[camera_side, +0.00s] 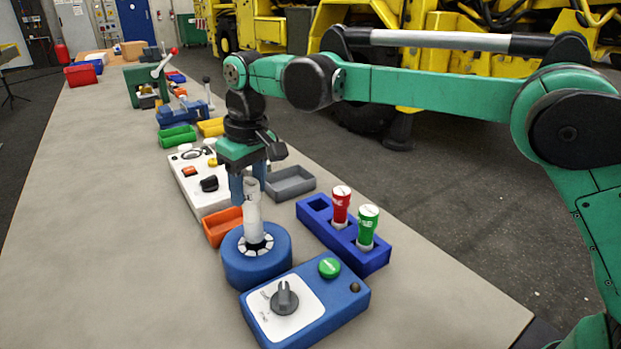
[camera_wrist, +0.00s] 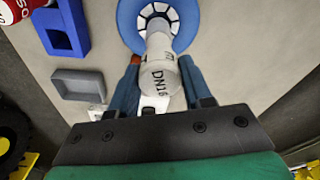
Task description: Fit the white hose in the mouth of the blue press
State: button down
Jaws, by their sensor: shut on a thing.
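The white hose (camera_side: 253,221) stands nearly upright, its lower end at the mouth of the blue press (camera_side: 240,268). White jaw segments ring that mouth; I cannot tell how deep the hose end sits. My gripper (camera_side: 250,186) is shut on the upper part of the hose, one blue finger on each side. In the wrist view the hose (camera_wrist: 160,72), marked "DN16", lies between my fingers (camera_wrist: 157,88). It points to the round blue press (camera_wrist: 190,35) and hides part of its mouth.
A blue control box (camera_side: 330,305) with a knob and green button stands in front of the press. A navy rack (camera_side: 376,262) holding red and green pieces is to the right. A grey tray (camera_side: 290,185), an orange tray (camera_side: 219,228) and a white device (camera_side: 195,187) are behind. The bench's left side is clear.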

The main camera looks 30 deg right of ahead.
aim_at(252, 216)
jog(key=shift+f, duration=0.85)
dwell(1.1)
jog(key=shift+f, duration=2.05)
jog(key=shift+c, duration=1.4)
grip_release()
jog(key=shift+r, duration=3.5)
